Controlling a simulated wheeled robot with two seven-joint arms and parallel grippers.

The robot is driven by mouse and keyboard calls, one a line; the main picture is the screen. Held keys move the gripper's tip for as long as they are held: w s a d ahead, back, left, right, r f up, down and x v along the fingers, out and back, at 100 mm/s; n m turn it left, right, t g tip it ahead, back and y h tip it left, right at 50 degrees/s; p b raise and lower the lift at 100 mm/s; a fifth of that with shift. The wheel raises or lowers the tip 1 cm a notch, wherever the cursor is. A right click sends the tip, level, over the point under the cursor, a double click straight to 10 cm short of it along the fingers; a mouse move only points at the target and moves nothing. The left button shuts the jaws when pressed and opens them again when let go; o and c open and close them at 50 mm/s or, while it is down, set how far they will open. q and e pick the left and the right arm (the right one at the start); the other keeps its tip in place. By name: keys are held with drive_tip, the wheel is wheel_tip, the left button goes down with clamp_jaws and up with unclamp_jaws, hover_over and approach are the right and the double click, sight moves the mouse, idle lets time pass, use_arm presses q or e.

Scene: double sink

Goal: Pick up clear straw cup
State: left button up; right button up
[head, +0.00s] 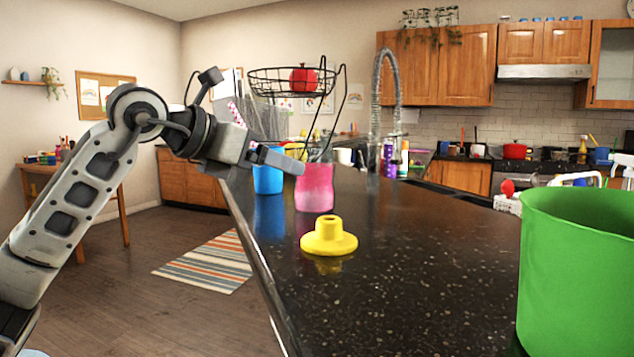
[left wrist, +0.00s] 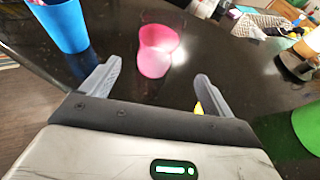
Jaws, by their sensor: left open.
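A translucent pink cup (head: 315,188) stands on the dark counter, with a clear-looking upper part partly hidden behind my left gripper. No straw can be made out in it. In the left wrist view the pink cup (left wrist: 156,52) lies ahead, between the lines of the two fingers and beyond their tips. My left gripper (head: 288,158) is open and empty, at about the height of the cup's top in the head view and apparently not touching it. My right gripper is not in view.
A blue cup (head: 268,180) stands just left of the pink one. A yellow flanged piece (head: 328,238) lies in front. A large green container (head: 580,270) stands at right. A wire basket stand (head: 290,82) holding a red object rises behind. The middle counter is clear.

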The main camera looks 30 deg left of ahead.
sight(311, 179)
use_arm(q)
drive_tip(key=x, duration=0.5)
drive_tip(key=shift+w+d+f, duration=0.1)
drive_tip(key=shift+w+f, duration=0.05)
drive_tip(key=shift+w, duration=0.1)
drive_tip(key=x, duration=0.2)
drive_tip(key=p+x, duration=0.1)
drive_tip(key=x, duration=0.2)
drive_tip(key=shift+a+f, duration=0.1)
drive_tip(key=shift+a, duration=0.1)
drive_tip(key=shift+w+d+f, duration=0.1)
drive_tip(key=shift+w+f, duration=0.05)
drive_tip(key=shift+w, duration=0.15)
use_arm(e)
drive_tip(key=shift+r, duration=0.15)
use_arm(q)
drive_tip(key=c, duration=1.2)
